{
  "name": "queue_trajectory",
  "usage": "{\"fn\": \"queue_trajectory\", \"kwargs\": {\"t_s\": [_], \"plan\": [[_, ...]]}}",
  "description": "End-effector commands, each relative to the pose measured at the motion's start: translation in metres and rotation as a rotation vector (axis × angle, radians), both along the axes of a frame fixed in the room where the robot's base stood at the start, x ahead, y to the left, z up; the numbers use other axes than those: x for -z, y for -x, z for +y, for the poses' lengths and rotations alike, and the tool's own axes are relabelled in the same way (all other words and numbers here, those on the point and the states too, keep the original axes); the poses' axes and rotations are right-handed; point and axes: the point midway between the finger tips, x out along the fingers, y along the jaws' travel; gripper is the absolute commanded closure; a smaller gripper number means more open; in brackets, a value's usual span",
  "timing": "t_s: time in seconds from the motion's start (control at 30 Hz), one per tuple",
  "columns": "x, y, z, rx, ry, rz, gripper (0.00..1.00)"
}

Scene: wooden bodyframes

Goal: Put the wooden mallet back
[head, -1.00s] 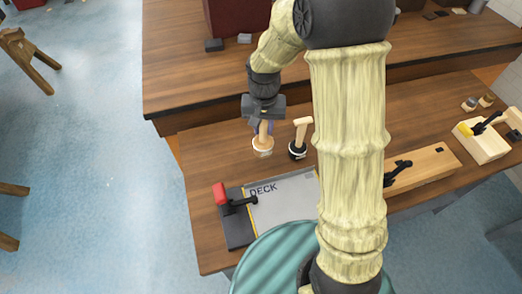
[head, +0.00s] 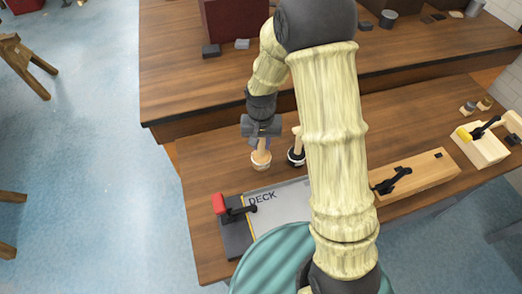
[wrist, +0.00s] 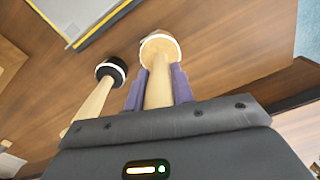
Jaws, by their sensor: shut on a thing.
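My gripper (head: 261,141) points down over the left part of the near wooden bench (head: 215,175). In the wrist view, its two purple fingers (wrist: 159,82) are shut on the pale handle of the wooden mallet (wrist: 160,45). The mallet hangs head down, and its round pale head with a white band also shows in the head view (head: 261,162). I cannot tell whether the head touches the bench top. A second mallet with a black head (head: 297,157) stands just to the right, handle up; it also shows in the wrist view (wrist: 112,70). The two heads are apart.
A grey board marked DECK (head: 265,213) with a red-handled clamp (head: 219,204) lies in front. A wooden block with a black clamp (head: 430,173) and a wooden jig (head: 482,148) are to the right. A higher bench (head: 190,85) stands behind. My arm hides the middle.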

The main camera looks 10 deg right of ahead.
Motion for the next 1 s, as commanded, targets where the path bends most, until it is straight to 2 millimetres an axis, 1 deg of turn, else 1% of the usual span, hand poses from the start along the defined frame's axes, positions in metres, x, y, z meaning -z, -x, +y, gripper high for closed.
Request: {"fn": "queue_trajectory", "kwargs": {"t_s": [0.37,0.6,0.67,1.0], "plan": [[0.006,0.000,0.001,-0.002,0.000,0.001,1.00],[0.035,0.001,0.001,-0.004,0.001,0.001,1.00],[0.039,0.001,0.001,-0.004,0.001,0.001,1.00],[0.043,0.000,0.001,-0.003,0.000,-0.001,1.00]]}}
